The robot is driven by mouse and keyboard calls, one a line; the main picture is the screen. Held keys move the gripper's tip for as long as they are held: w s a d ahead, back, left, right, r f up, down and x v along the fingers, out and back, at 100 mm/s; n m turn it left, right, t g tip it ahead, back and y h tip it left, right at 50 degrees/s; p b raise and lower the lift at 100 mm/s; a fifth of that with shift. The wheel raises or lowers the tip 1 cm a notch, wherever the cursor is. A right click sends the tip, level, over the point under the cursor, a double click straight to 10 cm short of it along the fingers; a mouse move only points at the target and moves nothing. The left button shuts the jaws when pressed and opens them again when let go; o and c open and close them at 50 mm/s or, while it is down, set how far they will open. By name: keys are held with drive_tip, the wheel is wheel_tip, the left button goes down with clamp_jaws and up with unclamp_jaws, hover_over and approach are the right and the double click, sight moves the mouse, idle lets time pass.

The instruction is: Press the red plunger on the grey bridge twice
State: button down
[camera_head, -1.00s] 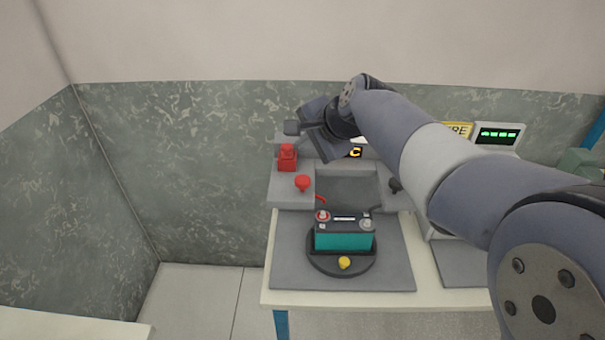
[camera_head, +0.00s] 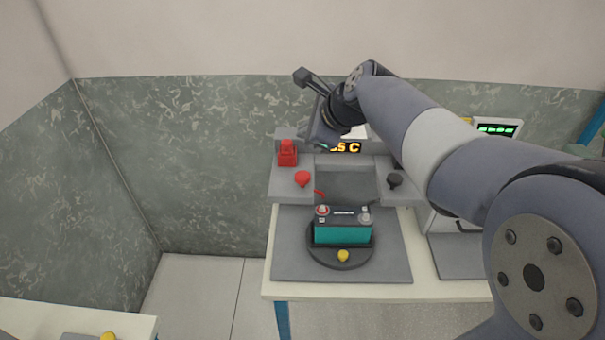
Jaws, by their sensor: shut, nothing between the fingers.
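The grey bridge (camera_head: 290,191) stands behind the battery (camera_head: 342,233), with a recess in its middle. A round red plunger (camera_head: 303,179) stands up on its left part, and a black one (camera_head: 395,180) on its right part. A red block-shaped piece (camera_head: 287,154) sits behind the red plunger. My gripper (camera_head: 322,145) is shut and empty, above and behind the red plunger, apart from it in the picture. Its fingertips are small and partly hidden against the bridge's back. The teal battery sits on a dark round base with a yellow knob (camera_head: 343,256).
A display with orange letters (camera_head: 345,147) is partly covered by my gripper. A second station with a green readout (camera_head: 497,129) stands at right, partly behind my arm. The grey mat (camera_head: 290,258) has bare room left of the battery.

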drive_tip(key=shift+f, duration=0.1)
drive_tip(key=b, duration=0.8)
hover_over(302, 174)
drive_tip(key=s+d, duration=0.1)
wheel_tip(302, 174, down, 7)
drive_tip(key=shift+s+f, duration=0.1)
drive_tip(key=shift+f, duration=0.75)
idle(0.8)
drive_tip(key=shift+f, duration=0.4)
drive_tip(key=shift+f+b, duration=0.9)
drive_tip(key=shift+f, duration=0.15)
idle(0.8)
idle(0.3)
drive_tip(key=shift+r+p, duration=1.45)
drive_tip(key=shift+r, duration=0.1)
